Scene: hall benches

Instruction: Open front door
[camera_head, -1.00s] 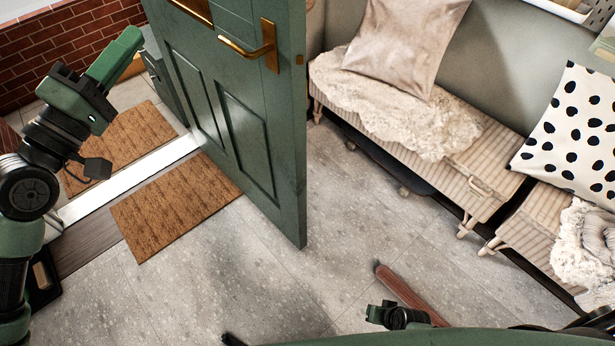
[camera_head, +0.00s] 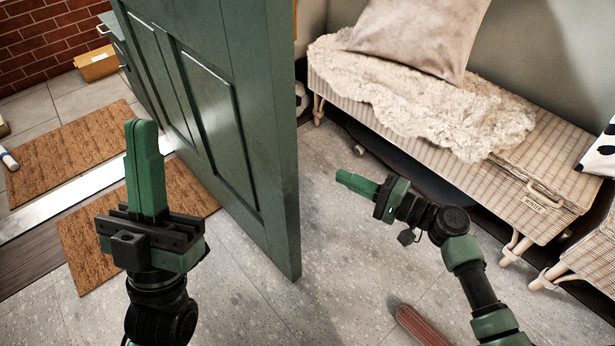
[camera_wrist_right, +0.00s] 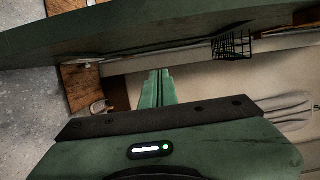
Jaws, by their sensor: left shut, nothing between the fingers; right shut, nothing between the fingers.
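The green front door (camera_head: 215,110) stands ajar, swung inward over the hall floor, with its free edge toward me in the head view. Its handle is out of the head view. My left gripper (camera_head: 143,135) is shut and empty, in front of the door's panelled face and apart from the free edge. My right gripper (camera_head: 345,178) is shut and empty, on the other side of the door, to the right of its free edge. In the right wrist view, the shut green fingers (camera_wrist_right: 156,90) point forward below a long green surface, likely the door (camera_wrist_right: 150,30).
A wicker bench (camera_head: 530,175) with a fluffy throw (camera_head: 430,95) and a pillow (camera_head: 420,35) lines the right wall. Doormats (camera_head: 75,150) lie on both sides of the white threshold (camera_head: 60,195). A yellow box (camera_head: 97,65) stands outside by a brick wall (camera_head: 40,45).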

